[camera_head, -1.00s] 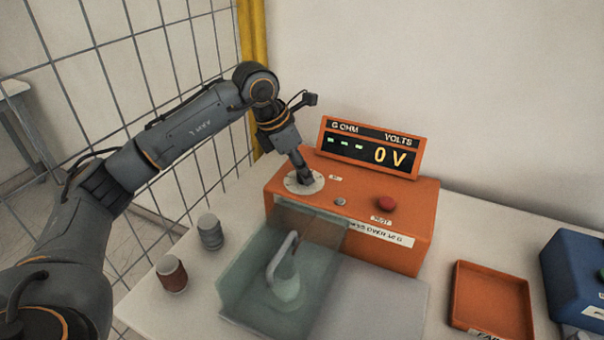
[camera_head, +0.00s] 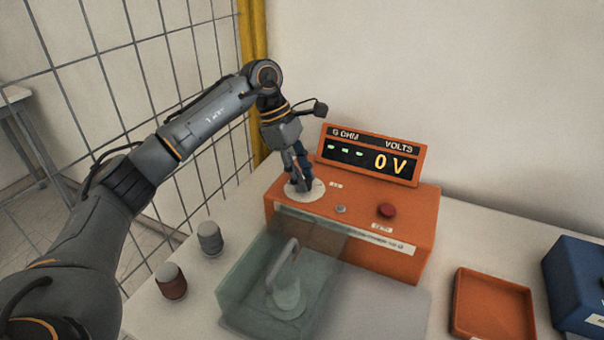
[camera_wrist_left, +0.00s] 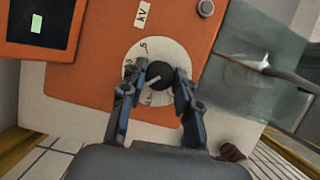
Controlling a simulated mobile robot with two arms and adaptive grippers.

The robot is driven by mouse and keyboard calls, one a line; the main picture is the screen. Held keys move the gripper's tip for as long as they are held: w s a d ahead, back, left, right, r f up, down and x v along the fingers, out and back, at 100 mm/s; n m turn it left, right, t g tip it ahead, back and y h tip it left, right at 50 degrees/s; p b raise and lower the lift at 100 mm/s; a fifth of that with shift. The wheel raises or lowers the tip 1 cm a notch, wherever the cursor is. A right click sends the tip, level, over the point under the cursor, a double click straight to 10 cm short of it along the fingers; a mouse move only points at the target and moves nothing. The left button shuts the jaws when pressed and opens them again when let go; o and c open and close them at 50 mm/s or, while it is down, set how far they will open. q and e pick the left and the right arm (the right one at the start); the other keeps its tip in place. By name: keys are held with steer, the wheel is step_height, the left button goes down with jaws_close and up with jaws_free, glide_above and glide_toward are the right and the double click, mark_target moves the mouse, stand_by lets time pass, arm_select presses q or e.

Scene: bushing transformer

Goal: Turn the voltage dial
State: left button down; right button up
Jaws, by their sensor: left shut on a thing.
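The voltage dial is a black knob (camera_wrist_left: 158,77) on a white round scale plate (camera_wrist_left: 148,50), set in the top left of the orange tester box (camera_head: 400,225). In the head view the scale plate (camera_head: 316,190) shows around my left gripper (camera_head: 299,182), which hides the knob. In the left wrist view my left gripper (camera_wrist_left: 160,80) has its two fingers closed on either side of the knob. The display (camera_head: 370,155) reads "0 V" under VOLTS and dashes under G OHM. My right gripper does not show.
A red button (camera_head: 386,210) and a small grey button (camera_head: 340,209) sit on the box top. A clear cover (camera_head: 250,280) stands in front over a pale bushing (camera_head: 288,290). A grey cylinder (camera_head: 210,238) and a brown one (camera_head: 171,281) stand left. An orange tray (camera_head: 492,305) and blue box (camera_head: 575,285) are right.

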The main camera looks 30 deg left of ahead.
arm_select(q)
steer(key=shift+m, duration=0.3)
steer(key=c, duration=1)
jaws_free()
steer(key=v, duration=1.2)
steer(key=shift+w, duration=0.1)
